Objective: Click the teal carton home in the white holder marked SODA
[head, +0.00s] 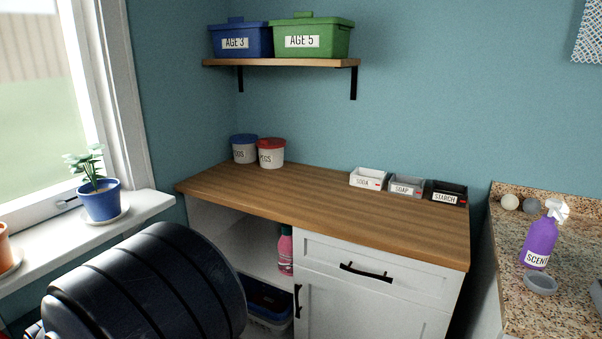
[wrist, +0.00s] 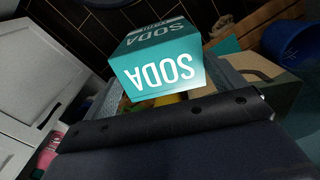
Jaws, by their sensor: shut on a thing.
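The teal carton (wrist: 157,68) shows in the wrist view with its SODA lettering upside down. My gripper (wrist: 165,84) is shut on the carton, with a grey finger on each side of it. In the head view neither the carton nor my gripper can be seen. The white holder marked SODA (head: 368,180) stands toward the back of the wooden counter, leftmost in a row of three. Its open top faces up, and a small red mark shows on its front.
A grey SOAP holder (head: 406,187) and a black STARCH holder (head: 449,193) stand right of the white one. Two lidded tubs (head: 271,154) sit at the back left of the wooden counter (head: 300,200). The counter's middle is clear. A purple spray bottle (head: 540,238) stands on the right worktop.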

